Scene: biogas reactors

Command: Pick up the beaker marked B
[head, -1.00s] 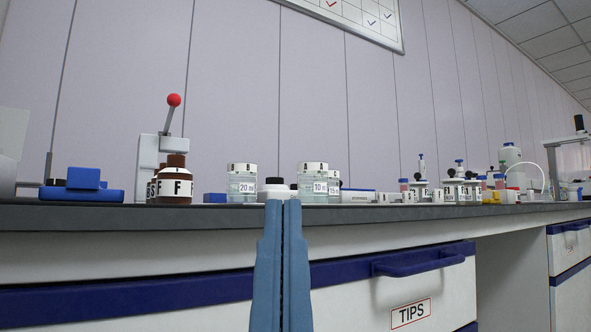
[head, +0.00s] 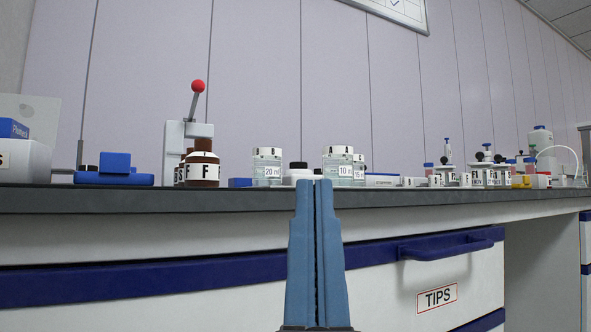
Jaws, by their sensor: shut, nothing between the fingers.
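The beaker marked B (head: 267,167) is a clear glass vessel with a white band at its top and a "20 ml" label. It stands upright on the dark bench top (head: 120,200), near the middle of the head view. A similar beaker marked A (head: 338,166), labelled "10 ml", stands to its right. My gripper (head: 314,182) is blue, points upward and is shut and empty. Its tips show in front of the bench edge, between the two beakers in the picture and apart from beaker B.
Brown bottles marked F (head: 202,170) and a red-knobbed lever device (head: 196,110) stand left of beaker B. A blue block (head: 115,165) lies further left. Small bottles and dispensers (head: 490,172) crowd the right. A TIPS drawer (head: 437,298) sits below the bench edge.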

